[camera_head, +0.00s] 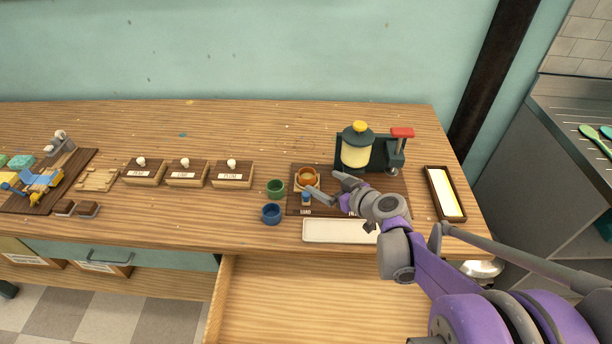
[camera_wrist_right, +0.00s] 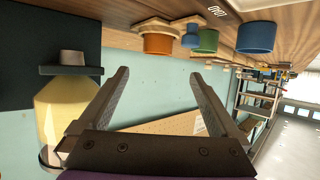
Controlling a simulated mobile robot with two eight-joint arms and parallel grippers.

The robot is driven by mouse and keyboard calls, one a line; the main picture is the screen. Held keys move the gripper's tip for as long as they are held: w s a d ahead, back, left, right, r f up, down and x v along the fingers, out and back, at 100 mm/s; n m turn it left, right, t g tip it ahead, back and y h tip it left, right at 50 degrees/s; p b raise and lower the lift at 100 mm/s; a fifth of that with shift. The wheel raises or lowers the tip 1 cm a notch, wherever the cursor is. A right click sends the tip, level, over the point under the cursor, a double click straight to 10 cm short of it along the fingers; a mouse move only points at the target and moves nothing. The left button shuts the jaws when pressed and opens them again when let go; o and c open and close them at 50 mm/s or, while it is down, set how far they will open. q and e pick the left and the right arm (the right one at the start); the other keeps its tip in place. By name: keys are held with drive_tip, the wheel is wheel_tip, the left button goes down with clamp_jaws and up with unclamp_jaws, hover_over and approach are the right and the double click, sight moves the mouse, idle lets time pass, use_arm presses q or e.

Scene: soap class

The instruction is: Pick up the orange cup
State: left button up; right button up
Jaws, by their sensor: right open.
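The orange cup (camera_head: 307,174) stands upright in a light wooden holder on the dark brown board (camera_head: 390,184). In the right wrist view, which looks upside down, the orange cup (camera_wrist_right: 159,43) shows at the top, ahead of the fingertips and apart from them. My right gripper (camera_head: 325,185) is open and empty, just right of the cup in the head view. Its two fingers are spread wide in the right wrist view (camera_wrist_right: 159,76). My left gripper is in neither view.
A green cup (camera_head: 275,190) and a blue cup (camera_head: 271,214) stand left of the board. A small blue item (camera_head: 306,198) is in front of the orange cup. A machine with a yellow container (camera_head: 356,152) stands behind. A pale tray (camera_head: 325,231) lies in front; an open drawer is below.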

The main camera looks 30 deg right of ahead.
sight(303, 172)
drive_tip(key=x, duration=0.9)
drive_tip(key=shift+s+d+f+b, duration=0.2)
drive_tip(key=shift+d+f+b, duration=0.05)
drive_tip(key=shift+f+b, duration=0.15)
drive_tip(key=shift+r, duration=0.1)
drive_tip(key=c, duration=1.4)
